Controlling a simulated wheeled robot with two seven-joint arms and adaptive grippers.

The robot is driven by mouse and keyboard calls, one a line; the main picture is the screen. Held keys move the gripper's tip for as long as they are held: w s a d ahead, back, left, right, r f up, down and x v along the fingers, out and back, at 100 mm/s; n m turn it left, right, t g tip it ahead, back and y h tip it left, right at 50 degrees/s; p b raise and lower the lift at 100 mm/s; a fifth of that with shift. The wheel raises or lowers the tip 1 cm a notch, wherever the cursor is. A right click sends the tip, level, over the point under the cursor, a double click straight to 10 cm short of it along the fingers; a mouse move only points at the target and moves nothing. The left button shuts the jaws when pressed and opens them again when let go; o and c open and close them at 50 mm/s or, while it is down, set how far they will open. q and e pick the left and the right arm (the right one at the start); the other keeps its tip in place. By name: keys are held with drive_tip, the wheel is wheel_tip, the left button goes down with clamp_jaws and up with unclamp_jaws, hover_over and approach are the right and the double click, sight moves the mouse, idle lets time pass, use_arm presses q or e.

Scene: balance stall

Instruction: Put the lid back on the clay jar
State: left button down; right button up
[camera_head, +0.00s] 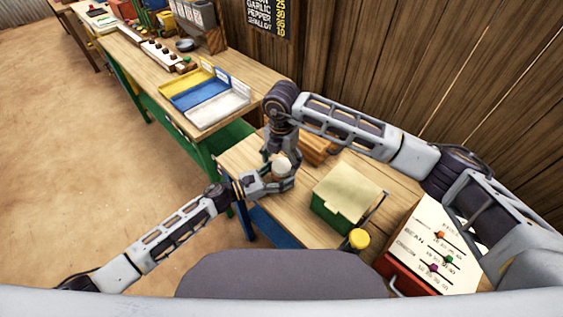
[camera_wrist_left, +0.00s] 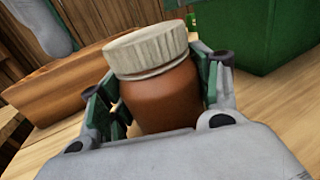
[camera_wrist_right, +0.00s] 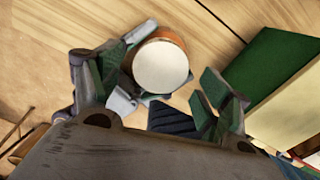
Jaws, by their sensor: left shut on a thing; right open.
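The brown clay jar (camera_wrist_left: 165,105) stands upright on the wooden table, with the pale round lid (camera_wrist_left: 147,52) resting on its mouth. The lid also shows from above in the right wrist view (camera_wrist_right: 160,67) and in the head view (camera_head: 281,164). My left gripper (camera_head: 280,180) is shut around the jar's body, its fingers on both sides below the lid. My right gripper (camera_head: 281,152) is open just above the jar, and in its wrist view the lid lies between the spread fingers, closer to the left one. I see no finger closed on the lid.
A green box with a cream top (camera_head: 346,192) stands to the right of the jar. A wooden block (camera_head: 318,150) lies behind. A yellow-capped item (camera_head: 358,239) and a marked board (camera_head: 432,240) are at the front right. Colored trays (camera_head: 205,96) sit on the farther table.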

drive_tip(key=shift+r, duration=1.6)
drive_tip(key=shift+w+r, duration=0.1)
drive_tip(key=shift+c, duration=0.4)
